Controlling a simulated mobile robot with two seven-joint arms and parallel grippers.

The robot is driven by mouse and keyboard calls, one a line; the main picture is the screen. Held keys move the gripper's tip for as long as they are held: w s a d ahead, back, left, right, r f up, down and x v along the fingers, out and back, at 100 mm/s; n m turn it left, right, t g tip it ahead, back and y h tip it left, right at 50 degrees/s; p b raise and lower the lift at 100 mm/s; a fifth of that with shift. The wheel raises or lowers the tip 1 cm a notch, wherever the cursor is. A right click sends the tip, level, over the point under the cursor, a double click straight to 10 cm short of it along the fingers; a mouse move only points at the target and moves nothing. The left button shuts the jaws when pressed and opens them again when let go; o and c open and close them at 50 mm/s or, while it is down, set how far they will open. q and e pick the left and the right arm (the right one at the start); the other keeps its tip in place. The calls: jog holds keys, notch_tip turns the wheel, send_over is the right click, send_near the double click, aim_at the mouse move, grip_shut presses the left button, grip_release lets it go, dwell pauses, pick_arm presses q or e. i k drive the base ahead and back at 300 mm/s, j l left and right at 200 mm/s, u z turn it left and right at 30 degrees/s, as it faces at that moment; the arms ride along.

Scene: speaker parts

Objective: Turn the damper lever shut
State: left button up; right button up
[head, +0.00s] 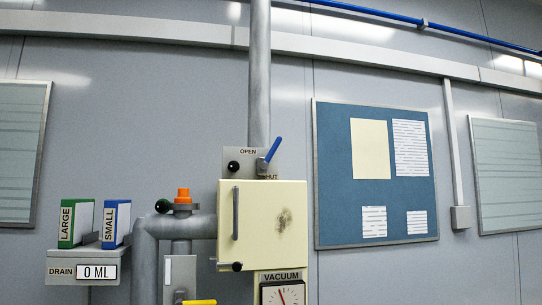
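The damper lever (273,149) has a blue handle and sits on a small grey plate (236,159) on the vertical pipe, above the cream box. Its handle tilts up and to the right from a grey pivot. The plate reads OPEN at the top; a partly hidden label ending in "HUT" is below the pivot. Neither of my grippers is in view.
A cream box (263,210) with a grey handle stands below the lever, above a VACUUM gauge (283,294). Left are an orange-capped fitting (183,195), grey pipe (145,262) and a DRAIN display (88,271) with green and blue binders. A blue noticeboard (335,190) hangs right.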

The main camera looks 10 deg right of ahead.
aim_at(263, 165)
jog(key=u, duration=0.6)
jog(key=l+u, duration=0.85)
jog(key=l, duration=0.2)
